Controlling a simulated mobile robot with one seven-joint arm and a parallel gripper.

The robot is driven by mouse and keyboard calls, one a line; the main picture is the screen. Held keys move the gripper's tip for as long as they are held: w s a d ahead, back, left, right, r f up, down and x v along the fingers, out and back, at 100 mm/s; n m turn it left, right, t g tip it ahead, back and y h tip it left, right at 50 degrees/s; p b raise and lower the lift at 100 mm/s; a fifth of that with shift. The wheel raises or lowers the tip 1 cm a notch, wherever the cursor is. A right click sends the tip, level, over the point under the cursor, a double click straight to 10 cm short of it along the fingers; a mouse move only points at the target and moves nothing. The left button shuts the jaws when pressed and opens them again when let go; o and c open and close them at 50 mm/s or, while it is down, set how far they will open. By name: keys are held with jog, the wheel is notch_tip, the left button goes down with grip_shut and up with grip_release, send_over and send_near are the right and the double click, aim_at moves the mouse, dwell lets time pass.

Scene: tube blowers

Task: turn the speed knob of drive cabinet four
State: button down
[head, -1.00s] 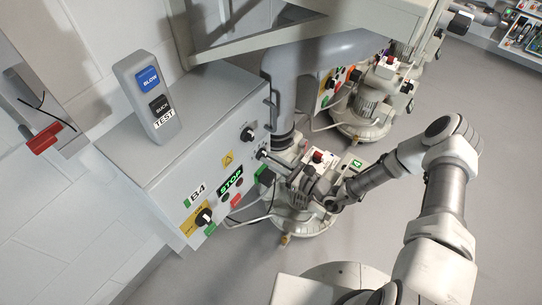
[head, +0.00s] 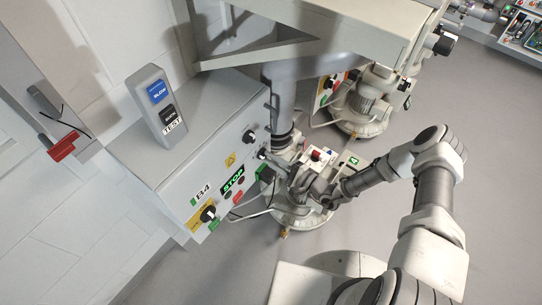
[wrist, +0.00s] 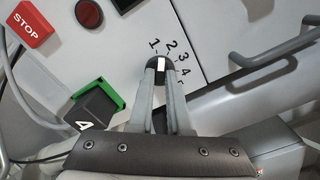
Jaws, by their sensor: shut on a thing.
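Drive cabinet four is the grey box marked B4 (head: 185,165) by the wall. Its speed knob (wrist: 161,64) is black with a white pointer line, on the front panel beside the printed marks 1, 2, 3, 4 (wrist: 172,56). The white line points up in the wrist view, seemingly between 1 and 2. My gripper (wrist: 161,74) has its two grey fingers closed on either side of this knob. In the head view my gripper (head: 272,159) reaches the panel's right part, and the knob is mostly hidden there.
A red STOP plate (wrist: 26,22), a red button (wrist: 88,13) and a black-green block marked 4 (wrist: 92,112) sit near my fingers. A grey pipe (wrist: 260,95) runs to the right. A BLOW/SUCK TEST box (head: 158,105) stands on the cabinet. Open floor lies right.

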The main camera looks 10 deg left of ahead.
jog(key=shift+n+p, duration=0.65)
jog(key=shift+n, duration=0.85)
jog(key=c, duration=0.9)
grip_release()
jog(key=shift+o, duration=0.2)
jog(key=v, duration=1.7)
jog(key=shift+d+p, duration=0.2)
jog(key=shift+p, duration=0.25)
jog(key=shift+s+d+f, duration=0.1)
jog(key=shift+s, duration=0.1)
